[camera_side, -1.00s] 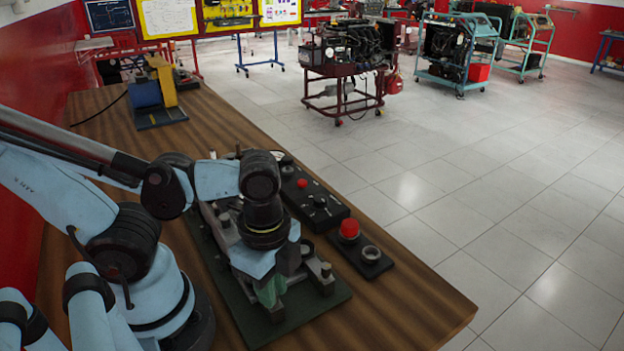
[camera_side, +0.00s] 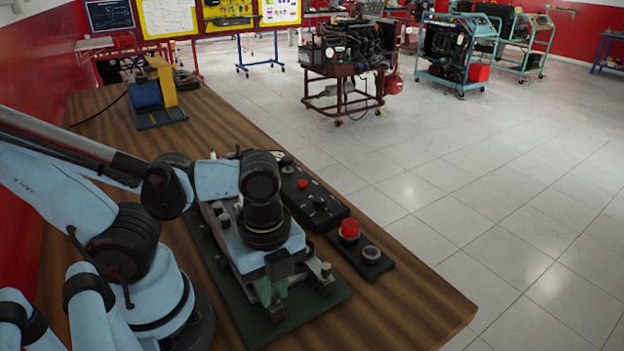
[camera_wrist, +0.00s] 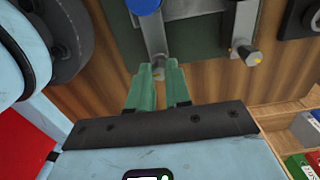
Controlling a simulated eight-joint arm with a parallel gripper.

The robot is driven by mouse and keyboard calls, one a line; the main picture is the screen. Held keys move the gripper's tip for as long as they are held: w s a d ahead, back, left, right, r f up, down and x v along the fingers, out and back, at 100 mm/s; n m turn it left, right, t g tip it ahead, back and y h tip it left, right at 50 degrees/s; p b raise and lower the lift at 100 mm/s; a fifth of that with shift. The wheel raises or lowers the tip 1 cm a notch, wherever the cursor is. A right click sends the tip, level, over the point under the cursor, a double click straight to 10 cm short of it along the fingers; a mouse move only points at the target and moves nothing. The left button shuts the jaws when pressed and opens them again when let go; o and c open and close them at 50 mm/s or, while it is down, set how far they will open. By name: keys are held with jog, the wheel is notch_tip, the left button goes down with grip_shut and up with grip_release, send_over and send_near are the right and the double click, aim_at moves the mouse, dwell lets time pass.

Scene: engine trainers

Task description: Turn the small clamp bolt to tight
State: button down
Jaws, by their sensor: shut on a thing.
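In the wrist view, a small grey bolt head (camera_wrist: 158,60) with a yellow mark stands at the near end of a grey clamp arm (camera_wrist: 153,28). My gripper (camera_wrist: 158,72) has its two green fingers close around this bolt, one on each side. In the side view my gripper (camera_side: 270,292) points down at the near end of the dark green base plate (camera_side: 312,306). The fingers and my wrist hide the bolt there. A second similar clamp bolt (camera_wrist: 245,53), also with a yellow mark, stands to the right, apart from the fingers.
A black box with a red button and knobs (camera_side: 318,207) lies beside the plate. A red push button (camera_side: 349,229) and a grey ring (camera_side: 371,253) sit on a black base nearby. A blue and yellow device (camera_side: 152,95) stands at the far end. The table's near right corner is clear.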

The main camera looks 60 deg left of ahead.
aim_at(273, 292)
jog(key=c, duration=1.1)
grip_release()
jog(key=shift+o, duration=0.2)
jog(key=shift+r, duration=0.15)
notch_tip(273, 292, up, 12)
jog(key=w+a+f+n+t, duration=0.2)
jog(key=w+n, duration=0.4)
jog(key=n, duration=0.3)
jog(key=w+a+f+n+t, duration=0.2)
jog(key=w+a+n+t, duration=0.3)
jog(key=n, duration=0.4)
jog(key=shift+w+f, duration=0.4)
jog(key=shift+w, duration=0.35)
